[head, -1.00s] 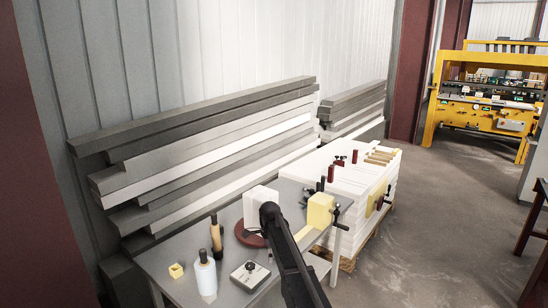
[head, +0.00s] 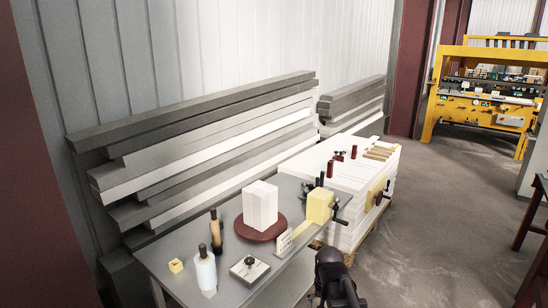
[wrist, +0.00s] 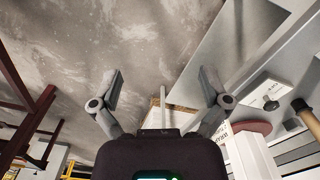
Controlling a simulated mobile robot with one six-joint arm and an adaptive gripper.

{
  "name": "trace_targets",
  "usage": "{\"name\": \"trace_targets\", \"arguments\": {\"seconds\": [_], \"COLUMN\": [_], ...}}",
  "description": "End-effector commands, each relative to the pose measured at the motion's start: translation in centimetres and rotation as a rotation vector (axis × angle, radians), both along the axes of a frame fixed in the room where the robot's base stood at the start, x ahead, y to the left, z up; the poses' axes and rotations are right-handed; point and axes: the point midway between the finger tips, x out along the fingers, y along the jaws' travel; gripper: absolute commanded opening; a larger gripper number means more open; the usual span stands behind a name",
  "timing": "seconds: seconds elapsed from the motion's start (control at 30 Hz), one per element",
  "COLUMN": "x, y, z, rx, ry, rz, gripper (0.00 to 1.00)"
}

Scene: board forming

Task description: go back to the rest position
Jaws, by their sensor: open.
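My gripper (wrist: 160,90) is open and empty in the wrist view, its two fingers spread apart over the concrete floor and the table's edge. In the head view my dark arm (head: 335,278) shows at the bottom, in front of the grey table (head: 180,240); the fingers cannot be made out there. On the table a white block (head: 260,205) stands on a round dark red base (head: 258,231). The red base also shows at the right of the wrist view (wrist: 252,127).
The table holds a white bottle (head: 205,271), a dark-topped bottle (head: 216,234), a small yellow cube (head: 176,266), a control box (head: 249,269) and a yellow clamp block (head: 319,206). A stack of white boards (head: 350,220) stands behind. Open concrete floor (head: 440,230) lies to the right.

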Motion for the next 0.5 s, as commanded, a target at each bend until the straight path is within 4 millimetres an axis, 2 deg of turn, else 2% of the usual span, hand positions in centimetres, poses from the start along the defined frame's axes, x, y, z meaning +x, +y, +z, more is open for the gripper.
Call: {"name": "trace_targets", "arguments": {"seconds": [0.03,0.2,0.33,0.5], "x": [-2.0,-4.9,-5.9,-6.0], "y": [-0.6,-1.7,-2.3,-2.4], "z": [0.0,0.0,0.0,0.0], "rx": [0.0,0.0,0.0,0.0], "ry": [0.0,0.0,0.0,0.0], "rz": [0.051,0.198,0.255,0.272], "gripper": [0.96,0.96,0.96,0.96]}}
